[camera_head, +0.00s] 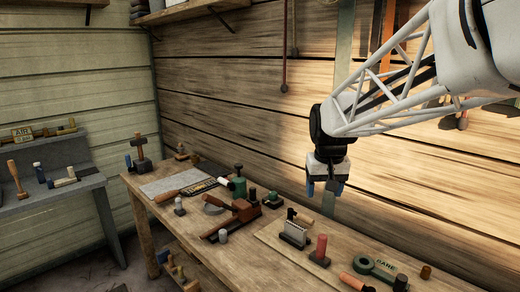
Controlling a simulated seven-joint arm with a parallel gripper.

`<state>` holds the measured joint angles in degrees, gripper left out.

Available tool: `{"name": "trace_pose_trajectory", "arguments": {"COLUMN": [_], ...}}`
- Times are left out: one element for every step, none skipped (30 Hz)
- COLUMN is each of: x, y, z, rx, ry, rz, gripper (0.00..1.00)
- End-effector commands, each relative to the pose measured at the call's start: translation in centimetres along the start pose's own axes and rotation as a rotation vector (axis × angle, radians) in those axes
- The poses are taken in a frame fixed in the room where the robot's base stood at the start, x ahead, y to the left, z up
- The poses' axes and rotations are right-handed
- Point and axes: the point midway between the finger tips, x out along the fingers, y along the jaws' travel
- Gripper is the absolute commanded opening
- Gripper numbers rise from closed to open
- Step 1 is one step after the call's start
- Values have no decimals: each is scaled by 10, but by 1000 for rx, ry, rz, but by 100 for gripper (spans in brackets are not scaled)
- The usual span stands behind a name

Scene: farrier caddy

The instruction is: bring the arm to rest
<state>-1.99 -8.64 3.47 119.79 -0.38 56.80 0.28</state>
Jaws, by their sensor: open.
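My gripper (321,189) hangs from the end of my white lattice arm, pointing down above the back of the wooden workbench (262,250). Its two blue fingertips are apart and nothing shows between them. The gripper appears clear of the bench top and near the plank wall. My arm reaches in from the upper right of the view.
Below and left of the gripper stand a metal block (295,234), a red-topped peg (320,248) and a reddish-brown caddy (245,211). A green tape-like ring (374,268) lies to the right. A grey side bench (60,190) stands at left.

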Motion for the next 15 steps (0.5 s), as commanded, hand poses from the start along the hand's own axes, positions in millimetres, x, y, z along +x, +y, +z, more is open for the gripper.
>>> {"name": "trace_pose_trajectory", "arguments": {"x": [-3, -4, -5, -6, -7, -7, -8, -8, -9, -9, -9, -9, -9, -9, -8], "y": [1, 2, 3, 3, 4, 4, 5, 5, 6, 6, 7, 7, 8, 8, 9], "z": [14, 21, 31, 38, 45, 55, 62, 69, 79, 86, 93, 103, 110, 117, 127], "rx": [3, 4, 6, 7, 8, 10, 11, 12, 14, 15, 16, 18, 19, 20, 22], "ry": [4, 7, 8, 11, 13, 16, 18, 19, 23, 25, 27, 30, 32, 34, 37], "rz": [0, 1, 1, 1, 1, 2, 2, 2, 3, 3, 3, 3, 4, 4, 4], "gripper": [63, 63, 63, 63, 63, 63, 63, 63, 63, 63, 63, 63, 63, 63, 63]}}
